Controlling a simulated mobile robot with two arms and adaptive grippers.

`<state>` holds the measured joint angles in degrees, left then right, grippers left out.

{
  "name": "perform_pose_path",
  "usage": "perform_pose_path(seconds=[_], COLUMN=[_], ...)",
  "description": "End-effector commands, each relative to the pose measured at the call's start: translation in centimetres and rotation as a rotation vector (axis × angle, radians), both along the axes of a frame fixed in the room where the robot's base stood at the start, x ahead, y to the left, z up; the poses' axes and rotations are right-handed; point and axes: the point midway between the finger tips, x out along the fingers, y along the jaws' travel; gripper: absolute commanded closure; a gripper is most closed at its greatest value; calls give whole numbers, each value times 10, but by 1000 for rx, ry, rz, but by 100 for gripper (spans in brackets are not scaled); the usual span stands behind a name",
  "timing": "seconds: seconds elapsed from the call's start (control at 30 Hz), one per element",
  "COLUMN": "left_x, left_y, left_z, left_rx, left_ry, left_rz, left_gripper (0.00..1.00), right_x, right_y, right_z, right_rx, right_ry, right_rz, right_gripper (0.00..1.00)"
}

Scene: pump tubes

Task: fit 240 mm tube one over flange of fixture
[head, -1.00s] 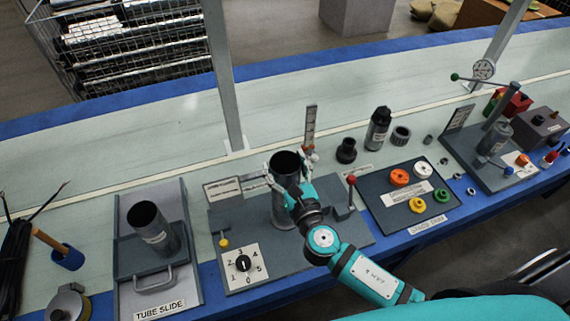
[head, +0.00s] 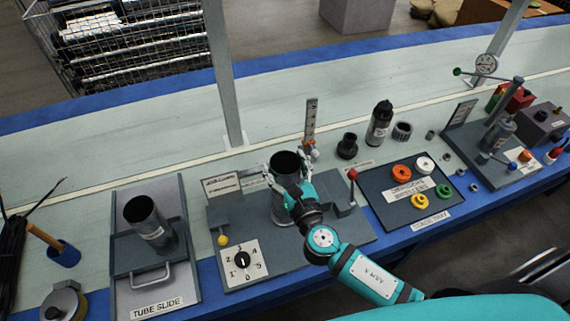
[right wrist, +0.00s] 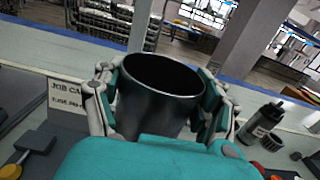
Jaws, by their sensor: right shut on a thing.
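My right gripper (head: 284,170) is shut on a dark grey tube (head: 279,207), with a finger on each side near its top. The tube stands about upright over the dark base plate of the fixture (head: 345,232), between the job card and the red-knobbed lever. The right wrist view shows the tube's open round mouth (right wrist: 160,100) between the fingers (right wrist: 160,98). The tube's lower end and the flange are hard to see, so I cannot tell whether the tube is over the flange. My left gripper is not in view.
A second dark tube (head: 143,212) leans in the tube slide (head: 187,275) at left. A red-knobbed lever (head: 351,188) stands just right of the held tube, a dial (head: 243,262) in front. A tray of coloured rings (head: 372,205) and a black bottle (head: 379,125) are further right.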

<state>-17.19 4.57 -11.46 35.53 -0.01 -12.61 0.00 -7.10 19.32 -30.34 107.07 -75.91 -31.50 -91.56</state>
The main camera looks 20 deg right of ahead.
Motion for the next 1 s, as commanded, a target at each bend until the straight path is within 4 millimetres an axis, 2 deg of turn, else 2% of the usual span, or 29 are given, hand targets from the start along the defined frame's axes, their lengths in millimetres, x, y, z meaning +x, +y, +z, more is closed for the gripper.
perform_pose_path(seconds=[0.1, 0.13, 0.33, 0.67, 0.77, 1.0], left_x=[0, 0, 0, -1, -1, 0], left_y=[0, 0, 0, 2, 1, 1], left_z=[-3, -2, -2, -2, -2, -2], left_rx=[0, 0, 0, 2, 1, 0], left_ry=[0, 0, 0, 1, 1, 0], left_rz=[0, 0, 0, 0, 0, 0], left_gripper=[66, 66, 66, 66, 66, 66], right_x=[0, 0, 0, -4, -15, -66], right_y=[0, 0, 0, 0, -1, -2], right_z=[-2, -1, -1, -4, -5, -4], right_rx=[0, 0, 0, 0, -2, -1], right_ry=[-3, -4, -2, 4, 4, 5], right_rz=[0, 0, 0, 1, 1, 2], right_gripper=[86, 25, 0, 0, 0, 0])
